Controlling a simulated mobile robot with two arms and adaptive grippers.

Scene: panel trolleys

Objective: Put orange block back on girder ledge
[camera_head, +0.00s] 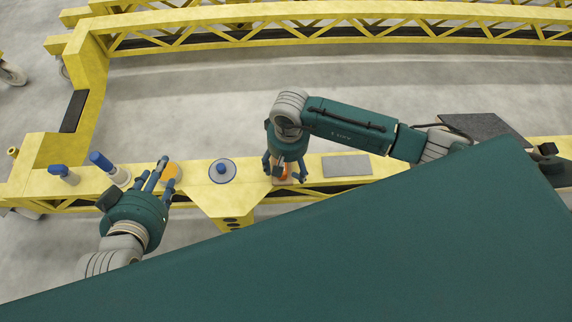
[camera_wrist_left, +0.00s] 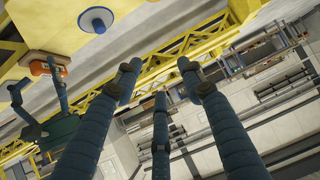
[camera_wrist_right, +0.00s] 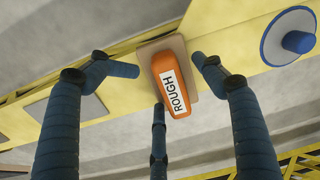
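The orange block (camera_wrist_right: 172,85) has a white label reading "ROUGH". It appears to lie on a tan pad (camera_wrist_right: 188,46) on the yellow girder ledge (camera_wrist_right: 228,40). My right gripper (camera_head: 284,170) is over the block. In the right wrist view, its fingers (camera_wrist_right: 164,66) are spread on both sides, with gaps to the block. The block also shows in the left wrist view (camera_wrist_left: 40,67), beside the right gripper's fingers. Whether the block's underside touches the pad fully is hidden.
A blue-and-white round piece (camera_head: 222,171) stands on the ledge between my grippers. A grey plate (camera_head: 347,166) lies to the right. Two blue-topped pieces (camera_head: 101,161) (camera_head: 60,171) stand at the left end. Another yellow girder (camera_head: 330,14) runs behind, across clear floor.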

